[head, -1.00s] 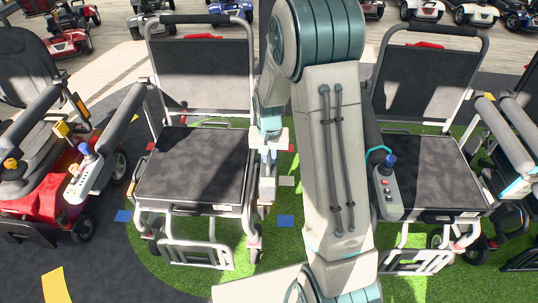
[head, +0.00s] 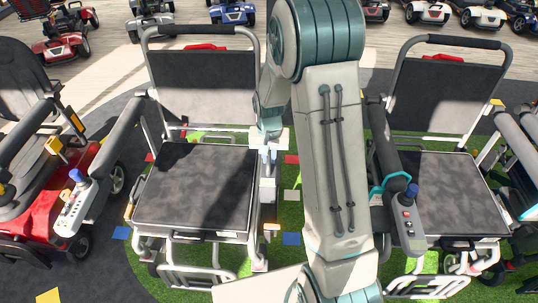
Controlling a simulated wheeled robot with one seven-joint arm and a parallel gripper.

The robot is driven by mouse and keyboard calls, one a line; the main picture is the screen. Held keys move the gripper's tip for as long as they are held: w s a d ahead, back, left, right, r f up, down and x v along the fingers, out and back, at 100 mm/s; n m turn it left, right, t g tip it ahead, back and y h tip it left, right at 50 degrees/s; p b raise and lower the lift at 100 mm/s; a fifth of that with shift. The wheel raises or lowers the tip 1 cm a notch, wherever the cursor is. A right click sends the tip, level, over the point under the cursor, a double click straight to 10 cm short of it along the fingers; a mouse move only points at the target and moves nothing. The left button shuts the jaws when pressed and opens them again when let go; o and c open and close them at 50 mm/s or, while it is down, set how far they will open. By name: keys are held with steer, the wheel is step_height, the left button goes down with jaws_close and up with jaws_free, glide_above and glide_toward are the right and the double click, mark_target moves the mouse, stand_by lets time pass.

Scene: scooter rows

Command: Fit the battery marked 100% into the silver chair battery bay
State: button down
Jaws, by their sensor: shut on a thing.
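My gripper (head: 268,154) points down beside the right edge of the left chair's seat (head: 195,188). It is shut on a grey, block-like thing (head: 267,194) that hangs below the jaws; it is likely the battery, but no 100% mark is readable. Two similar wheeled chairs with pale metal frames stand on either side of my arm: a left chair (head: 149,78) and a right chair (head: 393,78). I cannot tell for sure which is the silver one. No battery bay is clearly visible, and my arm hides part of the space between the chairs.
A red scooter (head: 95,195) stands at the far left. A control stick box (head: 408,222) is beside the right chair's seat. More scooters (head: 418,10) line the back. Green floor with coloured squares (head: 291,239) shows between the chairs.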

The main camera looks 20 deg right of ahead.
steer(key=shift+f, duration=0.2)
step_height(320, 180, down, 14)
steer(key=b, duration=1.2)
steer(key=shift+f+b, duration=0.6)
steer(key=shift+f, duration=0.65)
steer(key=shift+f+b, duration=2.2)
steer(key=shift+f, duration=0.9)
steer(key=c, duration=1.4)
jaws_free()
steer(key=shift+o, duration=0.2)
